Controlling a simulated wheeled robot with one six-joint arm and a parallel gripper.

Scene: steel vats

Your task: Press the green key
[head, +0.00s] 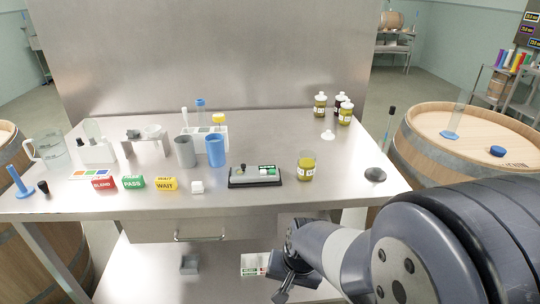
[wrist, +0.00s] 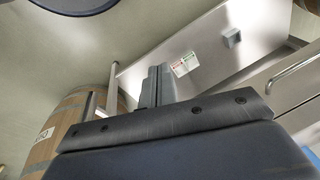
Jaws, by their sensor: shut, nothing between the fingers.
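A small black-based device (head: 255,182) sits on the steel table near its front edge, in the middle of the head view. A green patch, which looks like the green key (head: 267,168), shows on its upper right part; its details are too small to read. My gripper (head: 281,294) is shut and empty, low in front of the table and below its top, well apart from the device. In the wrist view my gripper's fingers (wrist: 156,84) are together, and neither the device nor the key is in view there.
Red, green and yellow sign blocks line the front left. A drawer handle (head: 199,237) juts below the tabletop. Barrels flank the table.

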